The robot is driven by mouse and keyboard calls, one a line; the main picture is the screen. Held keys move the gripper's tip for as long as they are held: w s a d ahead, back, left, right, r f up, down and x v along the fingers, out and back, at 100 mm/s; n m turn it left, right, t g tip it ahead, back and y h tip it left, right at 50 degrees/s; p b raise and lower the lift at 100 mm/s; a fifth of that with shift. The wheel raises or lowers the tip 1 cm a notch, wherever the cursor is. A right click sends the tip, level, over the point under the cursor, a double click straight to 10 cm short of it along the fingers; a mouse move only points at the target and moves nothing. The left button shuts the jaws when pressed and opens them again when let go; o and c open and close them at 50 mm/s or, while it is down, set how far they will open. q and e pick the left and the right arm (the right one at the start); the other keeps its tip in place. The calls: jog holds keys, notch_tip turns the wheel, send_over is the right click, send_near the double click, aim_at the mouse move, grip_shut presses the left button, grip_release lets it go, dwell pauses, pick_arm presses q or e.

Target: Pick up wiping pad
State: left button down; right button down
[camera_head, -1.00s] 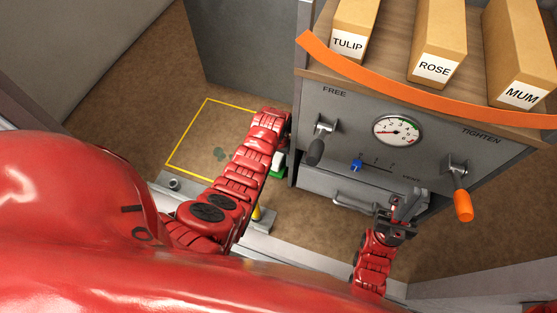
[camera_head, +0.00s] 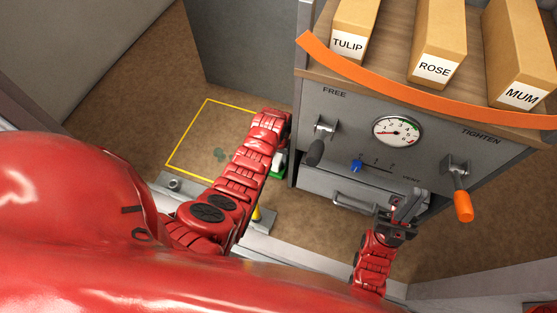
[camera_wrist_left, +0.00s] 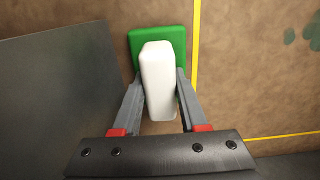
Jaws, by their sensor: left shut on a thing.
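The wiping pad has a white block-shaped handle (camera_wrist_left: 158,78) on a green base (camera_wrist_left: 175,38). In the left wrist view my left gripper (camera_wrist_left: 158,88) has one finger against each side of the white handle and is shut on it. In the head view the pad (camera_head: 279,167) shows only partly, beside my left wrist, which hides the fingers. My right gripper (camera_head: 408,207) is in front of the grey cabinet, near the drawer handle and apart from the pad. Its finger gap is too small to judge.
A yellow outline (camera_head: 187,133) on the brown floor surrounds a dark green stain (camera_head: 220,154). The grey cabinet (camera_head: 350,135) has levers, a gauge (camera_head: 397,131) and a drawer handle (camera_head: 352,203). Boxes labelled TULIP (camera_head: 348,44), ROSE (camera_head: 434,68) and MUM (camera_head: 522,95) stand on top.

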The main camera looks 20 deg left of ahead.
pick_arm(q)
jog(key=shift+r, duration=0.15)
jog(key=shift+r+b, duration=0.3)
jog(key=shift+r, duration=0.35)
notch_tip(320, 180, up, 5)
jog(key=shift+w+r+b, duration=0.1)
jog(key=shift+w+b, duration=0.05)
jog(key=shift+b, duration=0.6)
jog(key=shift+r+p, duration=0.4)
jog(key=shift+r, duration=1.25)
